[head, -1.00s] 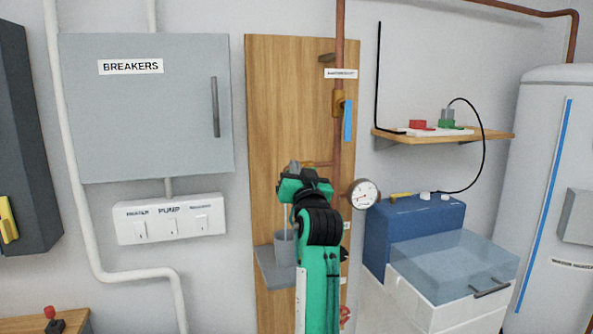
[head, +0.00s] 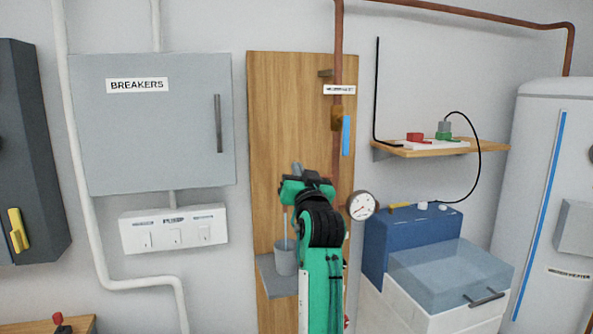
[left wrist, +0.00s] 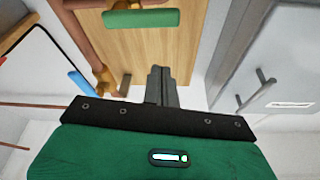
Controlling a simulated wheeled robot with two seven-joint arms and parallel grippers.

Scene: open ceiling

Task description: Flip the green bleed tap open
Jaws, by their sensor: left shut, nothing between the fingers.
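The green bleed tap handle (left wrist: 141,19) shows at the top of the left wrist view as a green bar beside copper pipe. In the head view my left arm hides it. My left gripper (left wrist: 162,84) is shut and empty, its fingers together over the wooden board. In that view the fingers end below and slightly right of the green handle, with a gap in the picture; the depth between them is unclear. In the head view the left gripper (head: 297,168) is in front of the board, left of the vertical copper pipe (head: 338,80). My right gripper is not in view.
A grey cup (head: 286,260) stands on a small shelf (head: 276,281) below the gripper. A round gauge (head: 361,205) is to its right. A blue lever (head: 347,136) is higher on the pipe. The breaker box (head: 150,150) is to the left.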

